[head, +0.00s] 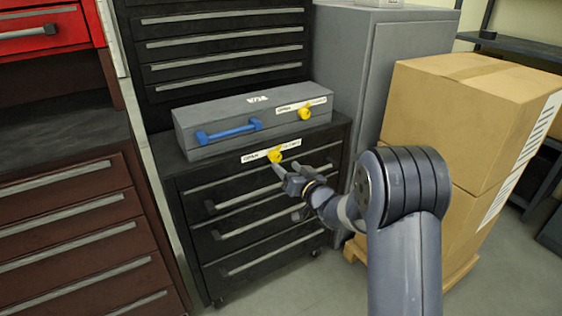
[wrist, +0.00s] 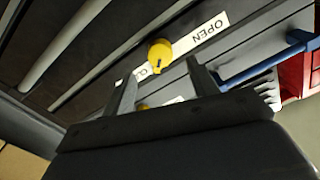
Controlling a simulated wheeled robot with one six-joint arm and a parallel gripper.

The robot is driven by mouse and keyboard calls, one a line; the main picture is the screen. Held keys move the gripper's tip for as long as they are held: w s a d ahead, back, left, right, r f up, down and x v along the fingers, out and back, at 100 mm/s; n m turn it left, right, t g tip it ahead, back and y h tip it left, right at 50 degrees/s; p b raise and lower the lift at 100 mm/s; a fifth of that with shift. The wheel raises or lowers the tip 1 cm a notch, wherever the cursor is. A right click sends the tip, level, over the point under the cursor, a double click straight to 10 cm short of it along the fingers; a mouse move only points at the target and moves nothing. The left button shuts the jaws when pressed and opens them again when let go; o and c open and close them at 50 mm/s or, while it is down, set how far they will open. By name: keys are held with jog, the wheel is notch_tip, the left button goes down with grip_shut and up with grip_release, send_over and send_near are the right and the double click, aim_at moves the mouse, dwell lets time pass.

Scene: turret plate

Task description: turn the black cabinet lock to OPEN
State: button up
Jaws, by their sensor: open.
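The black cabinet (head: 190,185) has a yellow lock knob (head: 275,156) on a white label strip at its top front edge. OPEN reads on the label left of the knob; the right-hand word is partly unreadable. In the wrist view the knob (wrist: 160,50) shows a short dark mark, with OPEN upside down to its right. My gripper (head: 286,170) is just in front of and below the knob. In the wrist view its two fingers (wrist: 158,75) stand apart, with nothing held between them. The knob appears just beyond the fingertips; contact cannot be told.
A grey toolbox (head: 225,141) with a blue handle (head: 228,130) and another yellow knob (head: 305,113) sits on the cabinet. Cardboard boxes (head: 470,120) stand stacked on the right beside my arm. A brown drawer cabinet (head: 70,225) stands left. Drawer handles run below the lock.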

aim_at(277, 158)
jog(key=shift+x, duration=2.85)
jog(key=shift+c, duration=0.4)
jog(key=shift+b, duration=0.3)
jog(key=c, duration=0.9)
